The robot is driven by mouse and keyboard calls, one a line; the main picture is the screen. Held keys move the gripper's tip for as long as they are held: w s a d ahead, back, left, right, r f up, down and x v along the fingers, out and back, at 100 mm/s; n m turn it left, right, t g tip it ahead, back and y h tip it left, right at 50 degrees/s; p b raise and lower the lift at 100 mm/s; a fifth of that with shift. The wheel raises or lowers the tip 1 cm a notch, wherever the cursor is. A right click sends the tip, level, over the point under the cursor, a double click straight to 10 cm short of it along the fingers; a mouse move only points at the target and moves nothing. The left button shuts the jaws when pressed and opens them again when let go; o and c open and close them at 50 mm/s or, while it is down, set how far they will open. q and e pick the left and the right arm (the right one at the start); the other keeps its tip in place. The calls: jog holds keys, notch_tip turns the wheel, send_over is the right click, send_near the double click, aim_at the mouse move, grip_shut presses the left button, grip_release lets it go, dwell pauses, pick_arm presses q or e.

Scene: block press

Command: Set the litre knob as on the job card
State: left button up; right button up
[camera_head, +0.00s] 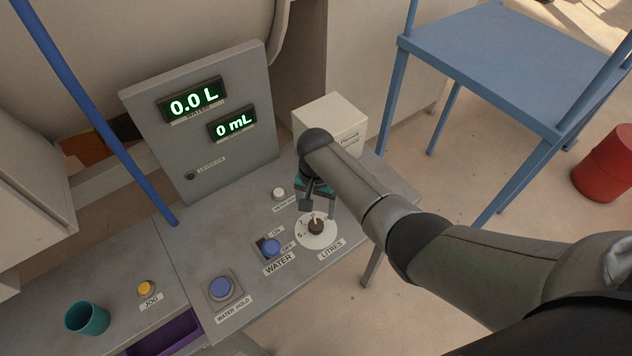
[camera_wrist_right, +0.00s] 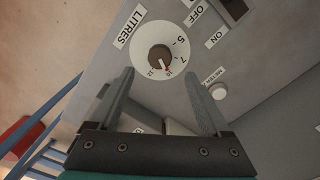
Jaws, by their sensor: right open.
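The litre knob (camera_head: 316,228) is a dark round knob on a white dial marked LITRES, on the grey bench top. In the right wrist view the knob (camera_wrist_right: 158,54) shows numbers 5, 7, 10 and 12 around it, and its pointer mark appears to aim near 10. My right gripper (camera_head: 318,203) is open just above and behind the dial. In the wrist view its two fingers (camera_wrist_right: 158,74) stand apart, with the knob beyond the tips and between them; it looks empty. No readable job card shows. My left gripper is not in view.
A blue WATER switch (camera_head: 271,247) and a white button (camera_head: 279,193) sit near the dial. A blue WATER HOLD button (camera_head: 221,288) is further left. An upright panel (camera_head: 205,130) reads 0.0 L and 0 mL. A white box (camera_head: 331,121) stands behind my right arm.

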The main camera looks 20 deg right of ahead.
notch_tip(320, 180, up, 8)
jog(key=p, duration=0.1)
dwell(0.7)
jog(key=s+f+n+t, duration=0.2)
jog(key=s+n, duration=0.3)
jog(key=s, duration=0.7)
jog(key=s+d+r+n+t, duration=0.1)
jog(key=s+d+r+n, duration=0.15)
jog(key=s, duration=0.35)
jog(key=s+d+r+n+t, duration=0.1)
jog(key=s+r+n, duration=0.1)
jog(key=s+r, duration=0.25)
notch_tip(320, 180, down, 32)
jog(key=s+g+b, duration=0.2)
jog(key=b, duration=0.9)
jog(key=s+d+f+b, duration=0.1)
jog(key=s+f+b, duration=0.3)
jog(key=f, duration=0.5)
jog(key=s+d+f+b, duration=0.1)
jog(key=s+f+b, duration=0.3)
jog(key=f, duration=0.5)
jog(key=s+f+g+b, duration=0.1)
jog(key=s+f+b, duration=0.3)
jog(key=s+f, duration=0.4)
jog(key=shift+d+f, duration=0.4)
jog(key=shift+f, duration=0.1)
